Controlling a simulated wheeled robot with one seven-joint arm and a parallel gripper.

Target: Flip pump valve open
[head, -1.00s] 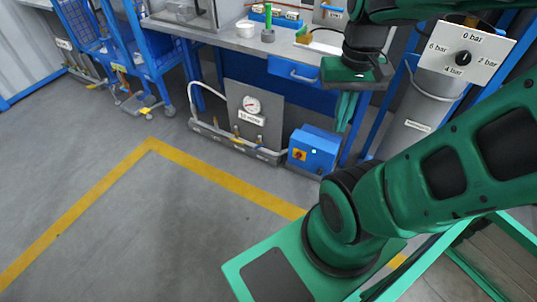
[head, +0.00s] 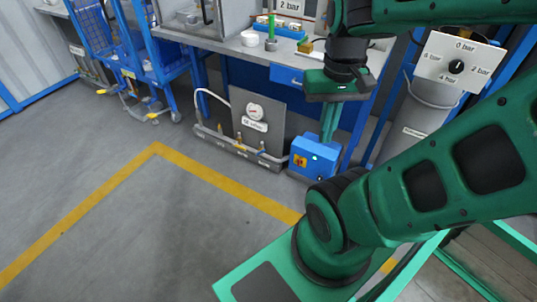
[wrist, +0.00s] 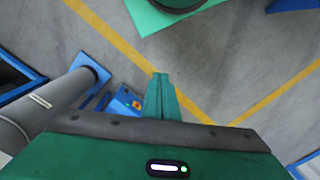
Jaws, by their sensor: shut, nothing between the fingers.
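A grey panel (head: 262,112) with a round gauge (head: 256,111) stands on the floor under the bench. Along its base runs a pipe line (head: 215,137) with small brass-coloured valve parts (head: 238,141). Which of these is the pump valve, and how its handle lies, is too small to tell. A blue box (head: 315,153) with a yellow-and-red switch stands right of the panel; it also shows in the wrist view (wrist: 124,103). My gripper (head: 327,138) points down, shut and empty, overlapping the box in the head view. Its closed fingertips (wrist: 160,76) show over floor in the wrist view.
A workbench (head: 235,47) with a blue drawer (head: 286,75) stands behind. A grey cylinder (head: 411,118) with a bar dial plate (head: 458,64) is to the right. A blue trolley (head: 128,62) stands left. The floor inside the yellow line (head: 225,186) is clear.

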